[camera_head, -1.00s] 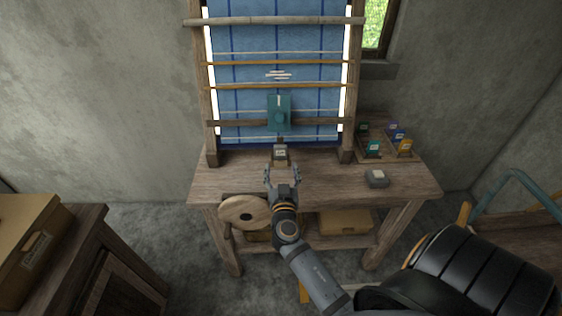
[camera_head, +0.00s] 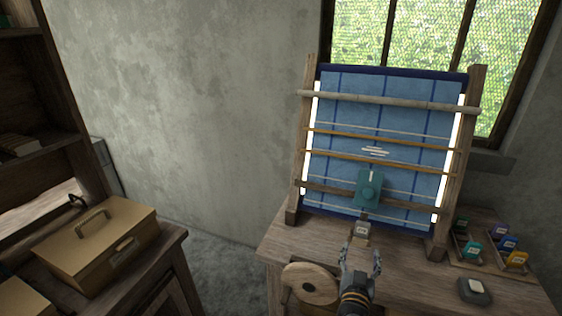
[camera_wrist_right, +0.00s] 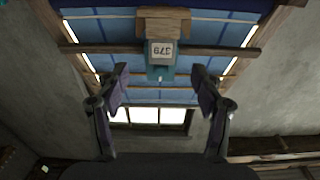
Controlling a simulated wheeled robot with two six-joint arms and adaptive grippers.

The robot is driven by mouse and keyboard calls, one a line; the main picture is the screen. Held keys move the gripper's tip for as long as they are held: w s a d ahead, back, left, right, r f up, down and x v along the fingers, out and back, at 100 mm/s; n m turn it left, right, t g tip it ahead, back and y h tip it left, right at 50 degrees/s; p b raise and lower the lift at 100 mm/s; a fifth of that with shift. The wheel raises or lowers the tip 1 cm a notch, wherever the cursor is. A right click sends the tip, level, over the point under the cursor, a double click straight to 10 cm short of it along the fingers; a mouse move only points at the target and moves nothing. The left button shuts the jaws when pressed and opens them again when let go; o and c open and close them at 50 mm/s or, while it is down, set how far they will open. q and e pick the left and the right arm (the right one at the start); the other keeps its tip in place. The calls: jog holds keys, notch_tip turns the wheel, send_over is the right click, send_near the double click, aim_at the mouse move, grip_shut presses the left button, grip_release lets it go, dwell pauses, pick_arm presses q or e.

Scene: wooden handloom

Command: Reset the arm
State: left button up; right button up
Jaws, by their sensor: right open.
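My right gripper (camera_head: 361,263) is open and empty in the head view, above the front of the loom table (camera_head: 410,285). Its two fingers also show in the right wrist view (camera_wrist_right: 159,85), spread apart with nothing between them. Beyond the fingertips is a small block with a label (camera_head: 361,230), which reads 379 upside down in the right wrist view (camera_wrist_right: 163,49). A teal piece (camera_head: 369,188) sits just above it, in front of the blue cloth on the wooden loom (camera_head: 330,110). My left gripper is not in view.
Several coloured labelled spools (camera_head: 507,243) stand at the table's right, with a small grey box (camera_head: 474,290) in front of them. A round wooden disc (camera_head: 311,284) is at the table's front left. A tan case (camera_head: 97,247) sits on a cabinet at the left.

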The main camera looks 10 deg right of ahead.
jog(key=s+d+f+g+y, duration=0.25)
jog(key=s+f+g, duration=0.4)
jog(key=s, duration=0.35)
jog(key=s+a+f+n+g+y, duration=0.45)
jog(key=s+a+n+y, duration=0.2)
jog(key=s+a, duration=0.4)
notch_tip(320, 180, down, 24)
jog(key=s+d+g, duration=0.1)
jog(key=d+g, duration=0.1)
jog(key=d, duration=0.1)
jog(key=s+f+g, duration=0.1)
jog(key=s+f, duration=1.6)
jog(key=s, duration=0.2)
jog(key=shift+s+d+f, duration=0.15)
jog(key=shift+d, duration=0.3)
